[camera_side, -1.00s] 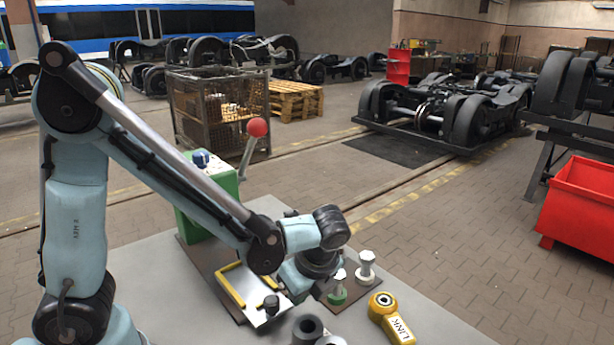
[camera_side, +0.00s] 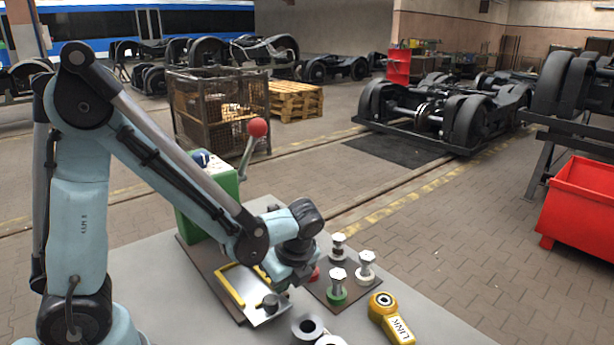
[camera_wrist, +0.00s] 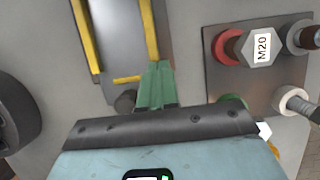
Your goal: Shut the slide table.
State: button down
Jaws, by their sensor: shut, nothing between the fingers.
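The slide table is a bare metal plate (camera_side: 252,292) between yellow rails on a dark base, in front of a green press. Its front end, with a black knob (camera_side: 270,301), sticks out past the rails. In the wrist view the plate (camera_wrist: 118,40) is at the upper left and the black knob (camera_wrist: 125,101) is just left of my fingers. My gripper (camera_wrist: 158,68) is shut and empty, its green fingers close together beside the right rail and knob. I cannot tell whether they touch the knob. In the side view the wrist hides the fingertips.
Right of the slide table, a dark plate (camera_side: 318,287) carries several bolts with red, green and white collars. A yellow link (camera_side: 390,316) and grey bushings (camera_side: 307,328) lie near the front. The green press (camera_side: 215,190) has a red-balled lever (camera_side: 257,128).

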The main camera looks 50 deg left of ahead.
aim_at(251, 285)
jog(key=a, duration=0.7)
jog(key=shift+a, duration=0.4)
jog(key=shift+d, duration=0.1)
jog(key=d, duration=0.4)
jog(key=shift+d, duration=0.15)
jog(key=v, duration=0.9)
jog(key=d, duration=0.6)
jog(key=x, duration=0.9)
jog(key=shift+s+a+f, duration=0.1)
jog(key=shift+a+f, duration=0.1)
jog(key=shift+a, duration=0.1)
jog(key=a, duration=0.3)
jog(key=shift+f, duration=0.3)
jog(key=shift+a, duration=0.6)
